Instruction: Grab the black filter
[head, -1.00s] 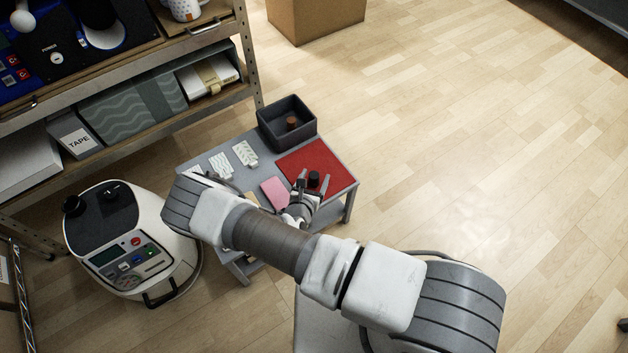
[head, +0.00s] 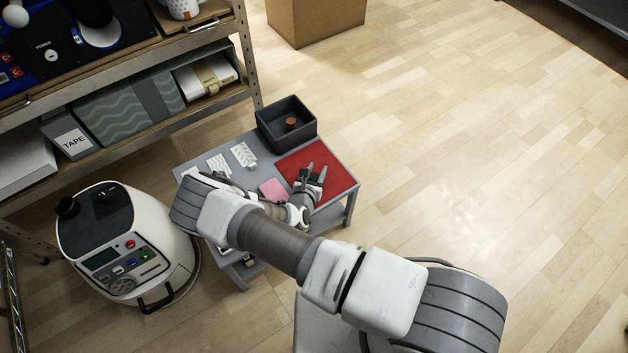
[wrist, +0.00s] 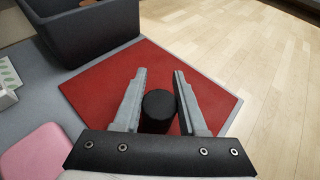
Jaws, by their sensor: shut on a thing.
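The black filter (wrist: 158,110) is a small dark cylinder over the red mat (wrist: 105,86), between the two grey fingers of my gripper (wrist: 160,75) in the wrist view. My gripper is shut on it. In the head view, my gripper (head: 316,168) is low over the red mat (head: 340,181), with the dark filter (head: 313,177) between its fingers. The filter's lower part is hidden by the gripper in the wrist view. I cannot tell whether the filter still touches the mat.
A dark open bin (head: 286,129) holding a brown cylinder (head: 292,123) stands behind the mat on the grey table (head: 200,154). A pink pad (head: 272,188) and white patterned pieces (head: 244,154) lie left of the mat. A white machine (head: 130,245) stands left of the table.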

